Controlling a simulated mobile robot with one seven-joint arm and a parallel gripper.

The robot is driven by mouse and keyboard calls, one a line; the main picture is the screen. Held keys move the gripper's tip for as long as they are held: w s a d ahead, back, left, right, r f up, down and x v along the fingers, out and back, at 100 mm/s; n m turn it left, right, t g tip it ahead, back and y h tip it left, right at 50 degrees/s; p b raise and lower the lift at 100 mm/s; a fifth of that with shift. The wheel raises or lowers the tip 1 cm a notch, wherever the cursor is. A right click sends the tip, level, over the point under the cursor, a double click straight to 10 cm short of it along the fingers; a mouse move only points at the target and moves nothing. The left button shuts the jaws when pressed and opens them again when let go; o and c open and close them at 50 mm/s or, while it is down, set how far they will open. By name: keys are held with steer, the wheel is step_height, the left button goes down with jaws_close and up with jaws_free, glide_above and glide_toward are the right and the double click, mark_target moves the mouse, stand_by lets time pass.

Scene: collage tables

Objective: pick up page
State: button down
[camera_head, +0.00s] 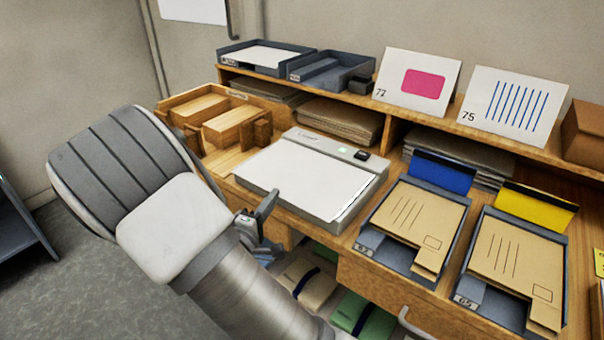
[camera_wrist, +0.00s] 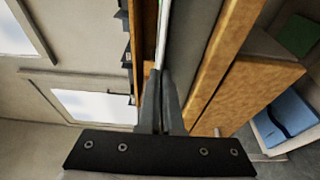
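A white page (camera_head: 300,178) lies flat on a light grey flatbed device (camera_head: 348,150) on the desk in the head view. My gripper (camera_head: 270,203) is at the front edge of this device, beside the page's near edge. In the wrist view, the two dark fingers of my gripper (camera_wrist: 161,75) are almost together. A thin pale strip, seen edge-on, runs up from their tips. The fingers look closed on the page's edge, though the contact itself is too small to see clearly.
Two trays with brown envelopes (camera_head: 416,226) stand right of the device. A wooden organiser (camera_head: 228,112) is at its left. A raised shelf behind holds dark trays (camera_head: 262,56) and cards marked 72 (camera_head: 394,72) and 75 (camera_head: 500,92). Open compartments with folders (camera_head: 309,284) lie below.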

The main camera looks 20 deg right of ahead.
steer(key=shift+r, duration=0.1)
stand_by(0.5)
steer(key=s+d+r+p, duration=0.7)
steer(key=r+p, duration=0.4)
steer(key=p, duration=0.5)
steer(key=shift+s+d, duration=0.15)
steer(key=shift+d, duration=0.6)
steer(key=shift+d+p, duration=0.1)
steer(key=shift+p, duration=0.4)
